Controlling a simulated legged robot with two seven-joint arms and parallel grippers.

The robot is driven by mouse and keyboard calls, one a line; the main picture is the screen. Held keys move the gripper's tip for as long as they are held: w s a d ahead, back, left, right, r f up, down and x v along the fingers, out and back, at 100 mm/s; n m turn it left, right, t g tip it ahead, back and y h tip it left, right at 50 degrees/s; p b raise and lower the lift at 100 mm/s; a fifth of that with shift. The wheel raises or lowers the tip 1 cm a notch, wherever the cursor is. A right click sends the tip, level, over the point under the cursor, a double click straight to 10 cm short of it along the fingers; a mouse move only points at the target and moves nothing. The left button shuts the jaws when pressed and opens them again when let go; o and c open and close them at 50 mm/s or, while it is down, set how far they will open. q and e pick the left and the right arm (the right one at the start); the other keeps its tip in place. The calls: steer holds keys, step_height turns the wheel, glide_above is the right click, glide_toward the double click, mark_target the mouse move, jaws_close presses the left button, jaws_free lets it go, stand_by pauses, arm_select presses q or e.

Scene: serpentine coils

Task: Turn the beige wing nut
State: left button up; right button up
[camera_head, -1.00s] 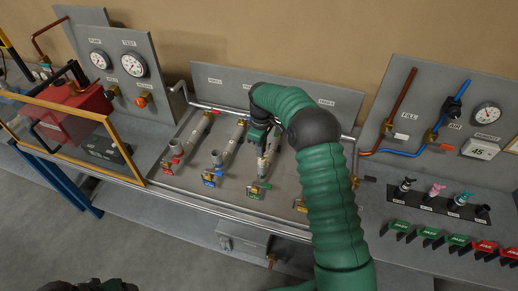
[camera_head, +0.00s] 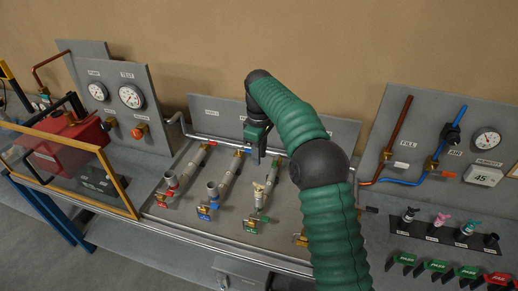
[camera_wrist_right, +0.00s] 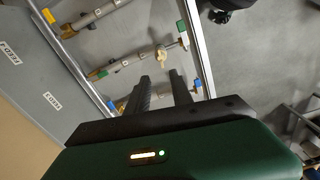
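The beige wing nut (camera_head: 259,187) sits on the third pipe from the left, near its front end. It also shows in the right wrist view (camera_wrist_right: 159,57), beyond my fingertips. My right gripper (camera_head: 262,155) hangs above and behind the wing nut, apart from it, over the rear part of the panel. In the right wrist view its two dark fingers (camera_wrist_right: 161,80) are apart with nothing between them. My left gripper is out of view.
Several pipes with valves lie on the grey panel, including a red-handled valve (camera_head: 169,190) and a blue one (camera_head: 206,212). A metal rail (camera_head: 225,243) runs along the panel's front. Gauge boards stand on both sides.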

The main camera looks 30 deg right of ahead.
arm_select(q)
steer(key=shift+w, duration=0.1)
arm_select(e)
step_height(320, 180, up, 4)
steer(key=shift+w+a, duration=0.1)
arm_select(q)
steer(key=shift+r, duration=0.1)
arm_select(e)
steer(key=s+a+f+m+t+b, duration=0.1)
steer(key=s+a+f+b, duration=0.25)
steer(key=a+f, duration=0.3)
steer(key=s+a+f+m+b, duration=0.25)
steer(key=s+a+f, duration=0.25)
steer(key=f, duration=0.3)
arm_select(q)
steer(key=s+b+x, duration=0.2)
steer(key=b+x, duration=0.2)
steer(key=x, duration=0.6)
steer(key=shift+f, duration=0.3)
arm_select(e)
steer(key=s+a+f+m, duration=0.1)
steer(key=s+a+f, duration=0.1)
steer(key=s+f, duration=0.3)
steer(key=s+a+f+m+t, duration=0.1)
steer(key=s+a+f, duration=0.1)
steer(key=s+f, duration=0.4)
steer(key=s, duration=0.4)
steer(key=shift+s+a+m+t, duration=0.2)
steer(key=shift+a+m+t, duration=0.1)
steer(key=shift+m, duration=0.05)
